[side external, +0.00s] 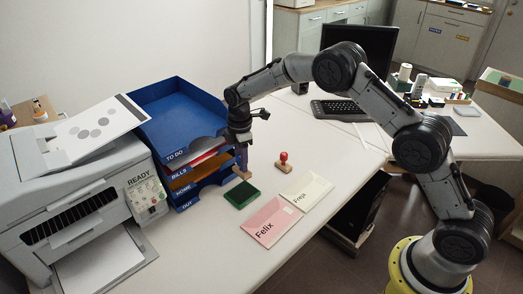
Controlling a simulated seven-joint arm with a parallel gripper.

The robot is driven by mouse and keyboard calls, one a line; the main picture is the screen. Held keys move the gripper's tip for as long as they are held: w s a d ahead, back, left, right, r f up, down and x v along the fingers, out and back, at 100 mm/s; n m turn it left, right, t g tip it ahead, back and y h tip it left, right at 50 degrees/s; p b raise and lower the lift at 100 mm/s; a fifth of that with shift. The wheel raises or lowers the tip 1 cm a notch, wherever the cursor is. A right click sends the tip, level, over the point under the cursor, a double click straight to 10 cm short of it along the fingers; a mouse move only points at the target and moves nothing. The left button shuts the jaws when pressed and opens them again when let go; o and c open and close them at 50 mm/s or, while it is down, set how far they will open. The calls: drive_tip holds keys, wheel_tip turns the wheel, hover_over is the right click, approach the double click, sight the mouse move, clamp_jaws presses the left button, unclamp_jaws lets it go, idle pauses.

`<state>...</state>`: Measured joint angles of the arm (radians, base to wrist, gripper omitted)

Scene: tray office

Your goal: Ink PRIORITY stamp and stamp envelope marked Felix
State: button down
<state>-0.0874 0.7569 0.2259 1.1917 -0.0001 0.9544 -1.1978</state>
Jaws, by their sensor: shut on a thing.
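My gripper (241,158) points down in front of the blue letter trays and is shut on a stamp with a wooden base (242,174). The pink envelope marked Felix (274,219) lies flat on the desk, to the right and nearer the camera than the pad.
A cream envelope marked Freja (306,192) lies beside the pink one. A second stamp with a red knob (283,156) stands behind them. The blue letter trays (172,104) and a printer (70,180) stand at left. A keyboard (337,110) lies at the back.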

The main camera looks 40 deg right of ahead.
drive_tip(key=shift+s+a+f, duration=0.15)
drive_tip(key=shift+a+f, duration=0.25)
drive_tip(key=shift+f, duration=2.95)
drive_tip(key=shift+f, duration=0.6)
drive_tip(key=shift+r, duration=3.6)
